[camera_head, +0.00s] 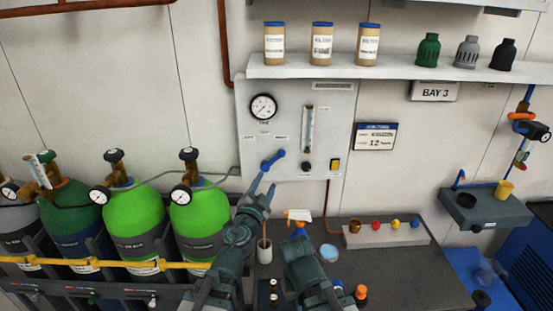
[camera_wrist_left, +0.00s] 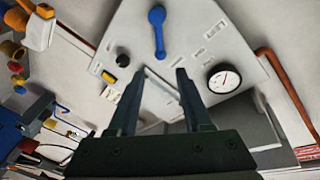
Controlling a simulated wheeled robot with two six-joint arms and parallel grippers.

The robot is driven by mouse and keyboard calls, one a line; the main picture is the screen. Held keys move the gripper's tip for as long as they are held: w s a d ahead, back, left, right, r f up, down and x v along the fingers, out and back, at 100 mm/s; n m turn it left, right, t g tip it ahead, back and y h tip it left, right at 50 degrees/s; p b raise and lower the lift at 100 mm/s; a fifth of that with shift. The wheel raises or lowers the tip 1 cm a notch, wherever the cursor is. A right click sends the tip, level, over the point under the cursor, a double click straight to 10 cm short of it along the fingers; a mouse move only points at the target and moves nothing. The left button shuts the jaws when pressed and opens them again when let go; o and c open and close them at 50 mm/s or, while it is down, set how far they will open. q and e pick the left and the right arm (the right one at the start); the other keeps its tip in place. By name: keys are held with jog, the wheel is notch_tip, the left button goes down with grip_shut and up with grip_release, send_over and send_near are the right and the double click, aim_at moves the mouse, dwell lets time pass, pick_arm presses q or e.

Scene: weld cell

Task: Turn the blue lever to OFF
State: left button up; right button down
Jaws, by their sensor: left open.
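The blue lever (camera_head: 272,160) is on a pale grey wall panel (camera_head: 335,140), below a round gauge, slanting up to the right. Small labels sit above it, too small to read. My left gripper (camera_head: 264,185) is just below the lever in the head view, fingers pointing up at it. In the left wrist view the gripper (camera_wrist_left: 158,75) is open with nothing between its fingers. The blue lever (camera_wrist_left: 158,32) shows beyond the fingertips there, apart in the picture. My right arm is low at the centre of the head view; its fingers are not clear.
The gauge (camera_head: 263,107), a flow tube (camera_head: 308,129) and a yellow switch (camera_head: 334,165) share the panel. Green gas cylinders (camera_head: 131,216) stand at left. A shelf (camera_head: 400,70) holds jars above. A spray bottle (camera_head: 298,216) stands on the bench (camera_head: 400,270) below.

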aim_at(278, 157)
pick_arm(q)
jog(key=x, duration=1.4)
jog(key=shift+s+d, duration=0.1)
grip_shut()
dwell(1.2)
